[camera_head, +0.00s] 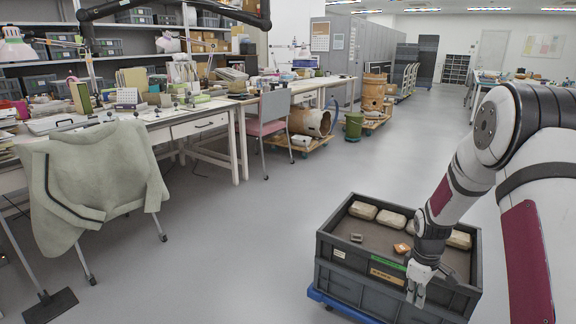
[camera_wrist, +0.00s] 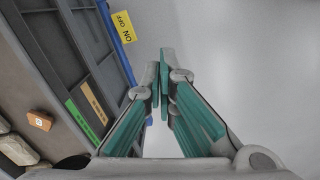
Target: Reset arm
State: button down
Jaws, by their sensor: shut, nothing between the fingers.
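My gripper (camera_head: 415,292) hangs pointing down at the front side of a dark grey crate (camera_head: 340,272), outside its rim as far as the wrist view shows. In the wrist view my gripper (camera_wrist: 160,75) has its two teal-padded fingers together at the tips, with nothing between them. My arm comes in from the right of the head view and bends down to the crate.
The crate stands on a blue dolly (camera_head: 345,308) and holds several pale wrapped bundles (camera_head: 363,210) and an orange-brown piece (camera_head: 402,248), also in the wrist view (camera_wrist: 40,121). A chair with a draped jacket (camera_head: 90,185) stands left. Open floor (camera_head: 245,240) lies between.

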jog(key=s+a+r+m, duration=0.1)
jog(key=s+a+r, duration=0.2)
jog(key=s+r, duration=0.35)
jog(key=s+a+r+m, duration=0.2)
jog(key=s+a+r, duration=0.1)
jog(key=r, duration=0.7)
jog(key=s+a+r+m, duration=0.1)
jog(key=s+a+r, duration=0.2)
jog(key=s+r, duration=0.35)
jog(key=s+a+r+m, duration=0.1)
jog(key=s+a+r, duration=0.1)
jog(key=s, duration=0.6)
jog(key=s+a+r+m, duration=0.2)
jog(key=s+r, duration=0.1)
jog(key=s, duration=0.5)
jog(key=s+a+r+m, duration=0.1)
jog(key=s+a+r, duration=0.1)
jog(key=s, duration=0.6)
notch_tip(320, 180, up, 31)
jog(key=t+p, duration=0.4)
jog(key=p, duration=2.5)
jog(key=shift+w+y, duration=0.4)
jog(key=shift+w, duration=0.05)
